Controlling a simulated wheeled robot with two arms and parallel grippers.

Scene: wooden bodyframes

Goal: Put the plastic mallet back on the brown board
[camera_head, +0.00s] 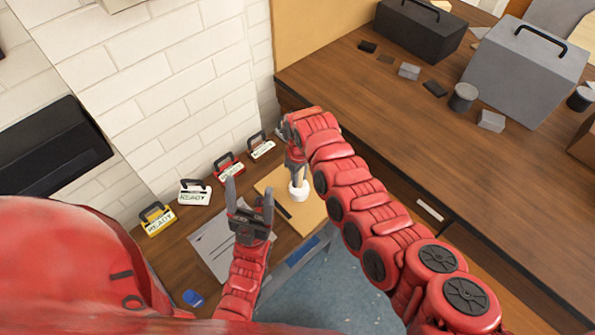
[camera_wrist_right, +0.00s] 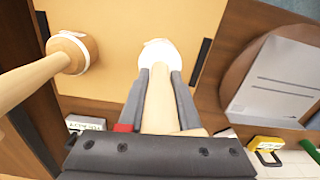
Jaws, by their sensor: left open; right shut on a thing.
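My right gripper (camera_wrist_right: 160,85) is shut on the wooden handle of the plastic mallet (camera_wrist_right: 160,54), whose white head points away between the fingertips. In the head view the white mallet head (camera_head: 299,190) is at the tan-brown board (camera_head: 309,222), below my right gripper (camera_head: 296,162). I cannot tell whether the head touches the board. The board also fills the upper part of the right wrist view (camera_wrist_right: 115,20). My left gripper (camera_head: 250,200) is open and empty, left of the board in the head view.
A second mallet (camera_wrist_right: 72,53) with a wooden handle is at the left in the wrist view. Papers (camera_head: 213,248), a blue cap (camera_head: 193,298) and several READY tags, one yellow (camera_head: 158,220), lie near the brick wall. Boxes such as a grey one (camera_head: 525,75) stand on the right-hand bench.

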